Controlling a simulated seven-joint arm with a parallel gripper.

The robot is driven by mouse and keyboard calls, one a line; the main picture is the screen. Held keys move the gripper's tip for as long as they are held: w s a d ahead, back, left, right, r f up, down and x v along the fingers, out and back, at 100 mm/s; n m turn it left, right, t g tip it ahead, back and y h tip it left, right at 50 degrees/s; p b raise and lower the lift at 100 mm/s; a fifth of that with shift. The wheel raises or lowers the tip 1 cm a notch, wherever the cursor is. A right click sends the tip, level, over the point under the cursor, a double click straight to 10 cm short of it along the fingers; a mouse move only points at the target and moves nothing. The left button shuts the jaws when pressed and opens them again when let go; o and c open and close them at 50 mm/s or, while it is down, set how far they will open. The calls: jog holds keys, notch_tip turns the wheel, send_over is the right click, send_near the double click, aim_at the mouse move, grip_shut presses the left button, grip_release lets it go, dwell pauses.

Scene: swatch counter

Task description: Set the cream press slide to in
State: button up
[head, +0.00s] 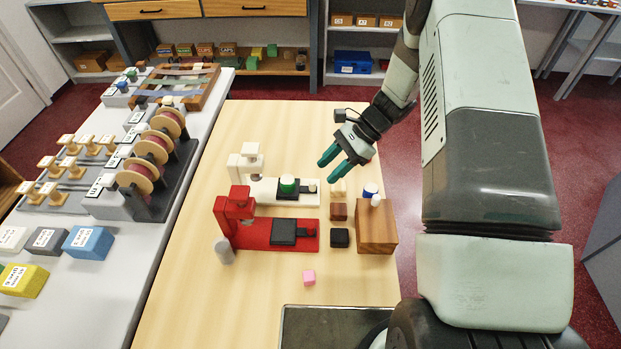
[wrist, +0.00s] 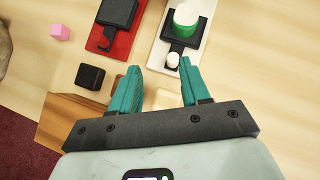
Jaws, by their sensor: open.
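The cream press (head: 250,163) stands on the table, its head at the left end of a white base (head: 262,190). Its dark slide (head: 289,195) sits out toward the right end, clear of the head, carrying a green piece with a white top (head: 288,185). The wrist view shows the slide (wrist: 178,47), the green piece (wrist: 184,20) and the knob (wrist: 172,60). My gripper (head: 326,171) is open and empty, above and right of the knob. In the wrist view, the knob lies between the fingertips (wrist: 159,66) in line of sight, nearer the right one.
A red press (head: 235,215) with a black slide (head: 284,231) stands in front. Brown (head: 338,211) and black (head: 339,238) blocks and a wooden block (head: 377,232) lie right. A pink cube (head: 309,277) and grey cylinder (head: 224,250) sit nearer. The table's front-left is clear.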

aim_at(312, 182)
jog(key=w+a+r+n+h, duration=0.1)
jog(key=w+r+n+h, duration=0.2)
jog(key=r+n+h, duration=0.15)
jog(key=shift+m, duration=0.45)
jog(key=x, duration=1)
jog(key=shift+w+a+f, duration=0.1)
jog(key=shift+w+f, duration=0.05)
jog(key=shift+f, duration=0.05)
grip_shut()
